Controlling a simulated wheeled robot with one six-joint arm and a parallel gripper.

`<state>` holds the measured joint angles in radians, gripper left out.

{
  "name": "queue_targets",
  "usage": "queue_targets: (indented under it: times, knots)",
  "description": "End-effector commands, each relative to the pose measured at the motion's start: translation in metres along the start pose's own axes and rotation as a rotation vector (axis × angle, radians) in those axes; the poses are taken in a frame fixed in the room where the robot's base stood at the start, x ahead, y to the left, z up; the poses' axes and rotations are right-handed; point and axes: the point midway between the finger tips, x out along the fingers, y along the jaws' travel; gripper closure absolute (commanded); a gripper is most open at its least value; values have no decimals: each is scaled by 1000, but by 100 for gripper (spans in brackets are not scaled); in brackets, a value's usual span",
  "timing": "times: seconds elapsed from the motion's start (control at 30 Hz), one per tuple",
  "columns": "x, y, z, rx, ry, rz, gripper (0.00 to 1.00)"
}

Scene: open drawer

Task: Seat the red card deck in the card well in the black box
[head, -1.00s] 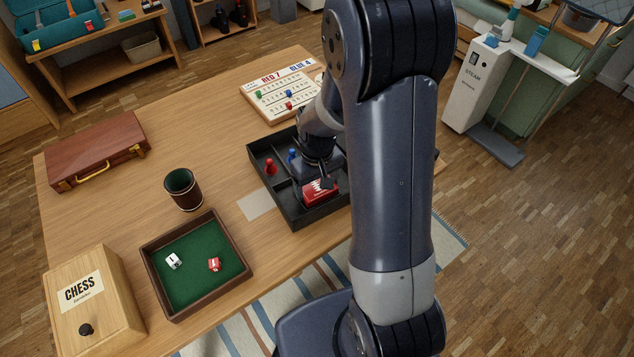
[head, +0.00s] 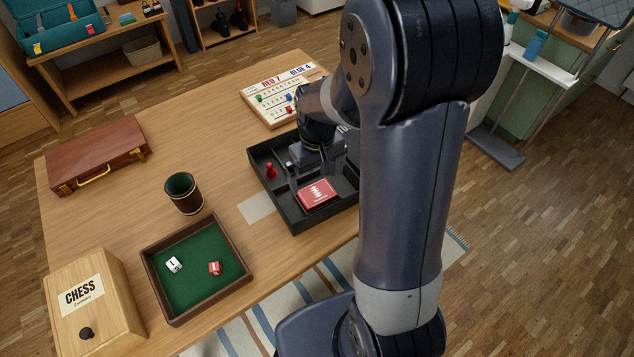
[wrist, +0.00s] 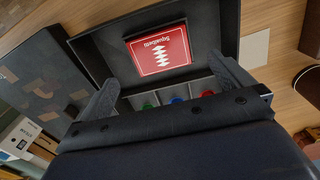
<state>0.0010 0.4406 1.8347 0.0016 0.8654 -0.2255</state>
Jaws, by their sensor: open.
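The red card deck (head: 318,195) lies face up in the front compartment of the black box (head: 298,224), with dark floor showing around it. In the wrist view the deck (wrist: 158,50) shows its white pattern and lettering, and looks slightly turned against the walls of the box (wrist: 205,22). My gripper (head: 311,172) is open above and behind the deck, apart from it. In the wrist view its fingers (wrist: 163,70) stand wide on either side with nothing between them. My arm hides the right part of the box in the head view.
A red pawn (head: 270,170) stands in a left compartment of the box. A scoreboard (head: 270,98) is behind it. A dice tray (head: 197,268), a dice cup (head: 183,192), a chess box (head: 92,300) and a brown case (head: 98,155) stand to the left.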

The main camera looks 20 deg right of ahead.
Motion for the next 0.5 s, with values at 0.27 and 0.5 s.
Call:
queue_targets:
  times: [0.27,0.5]
  knots:
    - [-42,0,-1,0,2,1,0]
    - [-47,0,0,0,0,0,0]
